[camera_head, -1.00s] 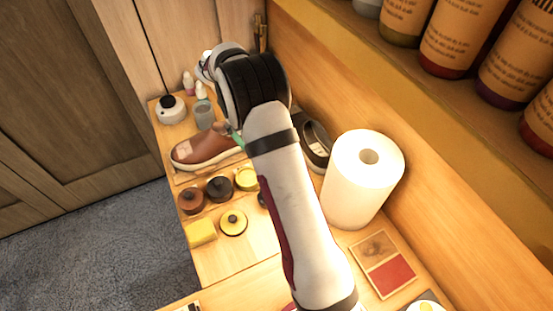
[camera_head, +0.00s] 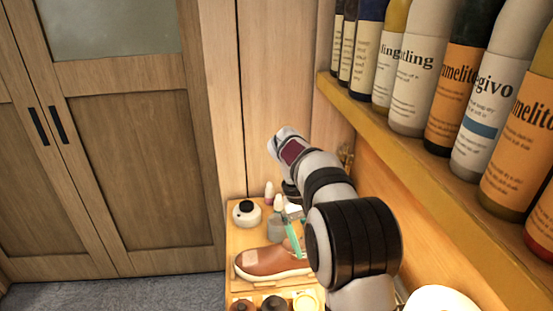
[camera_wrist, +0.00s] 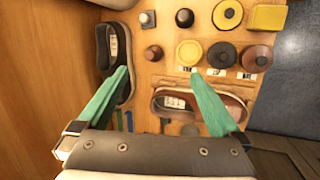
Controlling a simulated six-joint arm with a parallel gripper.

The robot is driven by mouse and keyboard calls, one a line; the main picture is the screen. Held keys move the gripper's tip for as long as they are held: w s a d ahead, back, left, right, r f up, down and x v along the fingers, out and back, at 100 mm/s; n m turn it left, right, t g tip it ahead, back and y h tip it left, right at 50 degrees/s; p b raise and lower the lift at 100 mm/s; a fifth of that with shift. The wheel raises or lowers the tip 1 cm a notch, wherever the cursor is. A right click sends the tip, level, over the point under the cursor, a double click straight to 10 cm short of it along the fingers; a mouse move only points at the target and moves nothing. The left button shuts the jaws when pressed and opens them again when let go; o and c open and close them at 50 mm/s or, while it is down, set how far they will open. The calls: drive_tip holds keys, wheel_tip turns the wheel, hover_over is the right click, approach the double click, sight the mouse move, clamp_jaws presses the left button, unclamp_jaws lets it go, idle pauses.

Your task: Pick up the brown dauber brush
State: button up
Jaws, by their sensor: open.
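In the wrist view, a small round brown knob, which looks like the brown dauber brush (camera_wrist: 153,52), stands on the wooden surface, seen from above. A similar darker knob (camera_wrist: 184,17) stands farther up in the picture. My gripper (camera_wrist: 158,72) has its green fingers wide apart and nothing between them. The brown knob appears between and just beyond the fingertips; the height gap is hard to judge. In the head view, my gripper (camera_head: 295,236) is over the bench by the brown sneaker (camera_head: 272,262), and I cannot make out the dauber brush there.
Yellow (camera_wrist: 189,53), black (camera_wrist: 222,54) and brown (camera_wrist: 256,58) tins stand in a row right of the brown knob. A shelf of bottles (camera_head: 408,70) is at right. A white container (camera_head: 246,213) stands at the back.

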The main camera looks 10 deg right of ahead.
drive_tip(key=s+a+r+m+y, duration=0.1)
drive_tip(key=s+a+r, duration=0.1)
drive_tip(key=s, duration=0.8)
drive_tip(key=s+a+r+m+t+y, duration=0.1)
drive_tip(key=s+a+r+y, duration=0.1)
drive_tip(key=s, duration=0.8)
drive_tip(key=shift+a+m, duration=0.4)
drive_tip(key=shift+a, duration=0.3)
drive_tip(key=s+a+f, duration=0.1)
drive_tip(key=s, duration=0.2)
drive_tip(key=s+a+f+m+y, duration=0.1)
drive_tip(key=s, duration=0.2)
drive_tip(key=s+a+f+y, duration=0.1)
drive_tip(key=s, duration=0.3)
drive_tip(key=shift+f+m+t, duration=0.35)
drive_tip(key=shift+m+t, duration=0.05)
drive_tip(key=shift+c, duration=0.6)
drive_tip(key=shift+s+a+f, duration=0.1)
drive_tip(key=shift+s+f, duration=0.1)
drive_tip(key=shift+s, duration=0.05)
drive_tip(key=shift+c, duration=0.8)
